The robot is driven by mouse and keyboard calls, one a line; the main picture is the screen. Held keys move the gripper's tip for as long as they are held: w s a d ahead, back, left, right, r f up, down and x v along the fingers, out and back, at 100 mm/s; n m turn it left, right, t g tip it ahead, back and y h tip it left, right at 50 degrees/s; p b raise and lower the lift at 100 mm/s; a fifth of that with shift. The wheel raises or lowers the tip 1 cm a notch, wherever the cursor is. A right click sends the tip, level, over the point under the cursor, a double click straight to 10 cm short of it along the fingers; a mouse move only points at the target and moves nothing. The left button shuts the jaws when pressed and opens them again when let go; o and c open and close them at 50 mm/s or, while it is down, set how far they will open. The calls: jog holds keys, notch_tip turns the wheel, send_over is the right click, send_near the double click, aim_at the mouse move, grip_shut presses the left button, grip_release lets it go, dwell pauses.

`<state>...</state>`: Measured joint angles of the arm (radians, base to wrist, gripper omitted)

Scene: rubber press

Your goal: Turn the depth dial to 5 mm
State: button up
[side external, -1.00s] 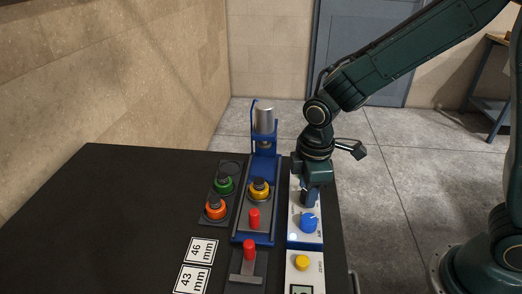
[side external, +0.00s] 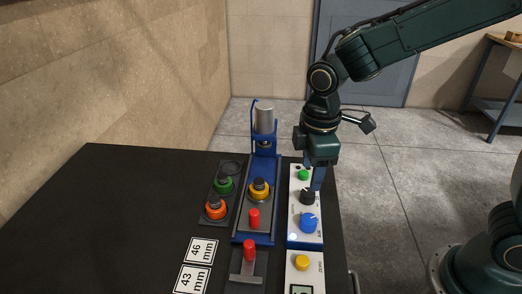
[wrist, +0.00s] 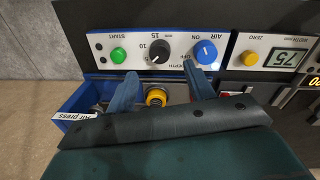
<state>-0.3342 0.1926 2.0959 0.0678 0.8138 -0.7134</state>
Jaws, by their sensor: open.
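The depth dial is a black knob (side external: 307,196) on the white control panel; it also shows in the wrist view (wrist: 158,53), with the marks 10 and 15 beside it. A small pale pointer mark shows on the knob, but I cannot read its setting surely. My gripper (side external: 317,184) hangs above the panel near the dial, pointing down. In the wrist view its two blue fingers (wrist: 160,72) are open and empty, apart from the knob, which appears just beyond and between their tips.
On the same panel are a green START button (wrist: 118,55) and a blue AIR knob (wrist: 206,51). The blue press (side external: 264,165) stands left of the panel, holding a yellow-ringed part (side external: 259,189). A gauge with a yellow ZERO button (side external: 302,262) lies in front. The left tabletop (side external: 130,220) is clear.

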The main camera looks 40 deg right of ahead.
aim_at(312, 195)
notch_tip(312, 195, up, 8)
jog(key=shift+s+f, duration=0.2)
jog(key=shift+f, duration=0.05)
jog(key=shift+a, duration=0.1)
jog(key=s+d+r+m+t, duration=0.2)
jog(key=s+d+m, duration=0.3)
jog(key=s, duration=0.3)
jog(key=s+d+r+m+t, duration=0.1)
jog(key=s+d+m+t, duration=0.2)
jog(key=s+d+m, duration=0.2)
jog(key=s+m, duration=0.1)
jog(key=s, duration=0.2)
jog(key=shift+s+d+r, duration=0.15)
jog(key=shift+d+r, duration=0.25)
